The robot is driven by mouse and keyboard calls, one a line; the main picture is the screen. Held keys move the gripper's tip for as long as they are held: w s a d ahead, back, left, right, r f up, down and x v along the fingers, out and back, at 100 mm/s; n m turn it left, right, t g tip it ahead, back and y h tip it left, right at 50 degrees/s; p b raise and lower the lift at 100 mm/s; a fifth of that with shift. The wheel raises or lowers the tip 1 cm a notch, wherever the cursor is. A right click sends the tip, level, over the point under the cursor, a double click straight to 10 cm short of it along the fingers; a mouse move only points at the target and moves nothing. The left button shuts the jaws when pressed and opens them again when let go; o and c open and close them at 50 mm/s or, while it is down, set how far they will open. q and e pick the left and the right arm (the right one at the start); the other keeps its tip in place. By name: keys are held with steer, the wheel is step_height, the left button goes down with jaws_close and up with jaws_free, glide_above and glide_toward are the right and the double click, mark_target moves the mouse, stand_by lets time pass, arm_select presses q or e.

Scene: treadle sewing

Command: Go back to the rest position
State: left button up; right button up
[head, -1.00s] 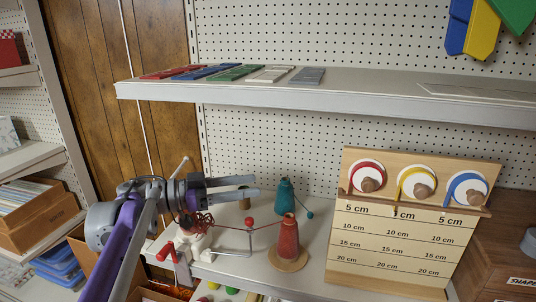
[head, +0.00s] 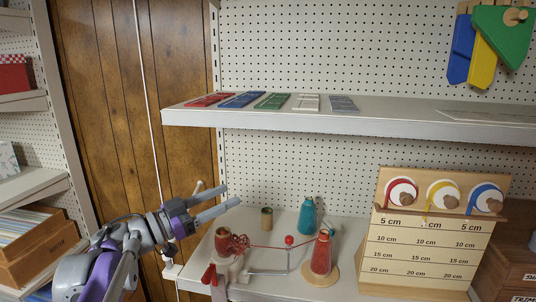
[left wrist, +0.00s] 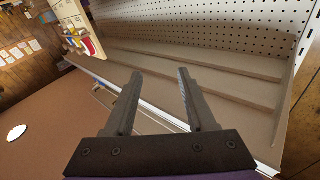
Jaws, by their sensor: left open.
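My left gripper (head: 216,202) is open and empty, held in the air at the left of the lower shelf. Its two fingers also show apart in the left wrist view (left wrist: 157,92), with nothing between them. Behind and below it on the lower shelf (head: 345,288) stand a red spool (head: 321,254) on a wooden base and a teal spool (head: 306,217). My right gripper is out of view.
A wooden board (head: 425,250) with red, yellow and blue reels stands at the right of the lower shelf. The upper shelf (head: 400,125) carries several flat coloured pieces. Blue, yellow and green shapes (head: 490,45) hang on the pegboard. A small brown cylinder (head: 267,219) stands at the back.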

arm_select(q)
steer(key=s+a+f+n+t+y+p, duration=0.2)
steer(key=s+a+f+n+y, duration=0.15)
steer(key=a+n+y, duration=0.4)
steer(key=s+a+f+n+t+y+p, duration=0.1)
steer(key=s+a+f+n+t+y, duration=0.25)
steer(key=y, duration=0.65)
steer(key=s+d+f+n+g+h+p, duration=0.1)
steer(key=s+d+f+g, duration=0.3)
steer(key=s+f+g, duration=0.8)
steer(key=s+f+h+p, duration=0.1)
steer(key=s+f, duration=0.9)
steer(key=f, duration=0.2)
steer(key=shift+s+p, duration=0.2)
steer(key=shift+p, duration=0.2)
